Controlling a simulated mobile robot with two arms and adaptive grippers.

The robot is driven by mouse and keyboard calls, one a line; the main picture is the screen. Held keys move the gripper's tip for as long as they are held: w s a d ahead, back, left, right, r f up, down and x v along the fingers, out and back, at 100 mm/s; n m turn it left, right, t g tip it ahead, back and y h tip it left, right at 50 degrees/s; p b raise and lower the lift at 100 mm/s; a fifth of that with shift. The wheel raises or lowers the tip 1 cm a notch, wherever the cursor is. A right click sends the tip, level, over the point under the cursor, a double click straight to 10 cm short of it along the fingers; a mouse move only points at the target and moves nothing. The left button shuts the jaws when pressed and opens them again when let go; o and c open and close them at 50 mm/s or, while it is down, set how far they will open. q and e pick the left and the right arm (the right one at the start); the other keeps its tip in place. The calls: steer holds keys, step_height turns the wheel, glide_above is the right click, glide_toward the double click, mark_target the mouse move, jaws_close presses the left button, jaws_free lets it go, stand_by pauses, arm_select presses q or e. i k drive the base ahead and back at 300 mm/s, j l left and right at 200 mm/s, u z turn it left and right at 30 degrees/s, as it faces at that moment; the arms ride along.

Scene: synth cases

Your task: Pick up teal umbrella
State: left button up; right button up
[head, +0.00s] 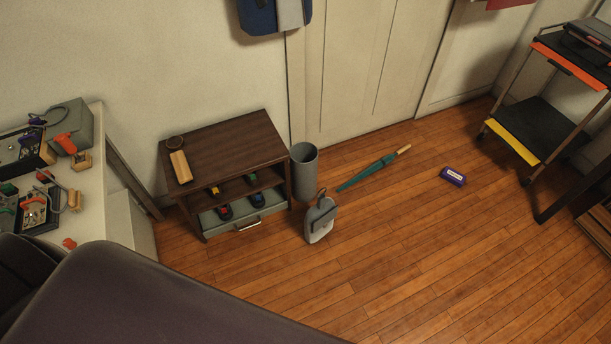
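The teal umbrella (369,174) lies folded on the wooden floor, near the white door. Its light wooden handle (403,149) points to the upper right and its tip to the lower left. It lies to the right of a grey cylindrical bin, apart from it. Neither of my grippers is in the head view.
A purple box (453,176) lies right of the umbrella. A cart (533,130) stands at right. Floor (400,255) in front is clear.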

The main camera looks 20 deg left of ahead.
mark_target(388, 158)
steer(key=u, duration=0.25)
steer(key=i+l+u, duration=0.35)
steer(key=u, duration=0.15)
steer(key=i+l+u, duration=0.25)
steer(key=l+u, duration=0.2)
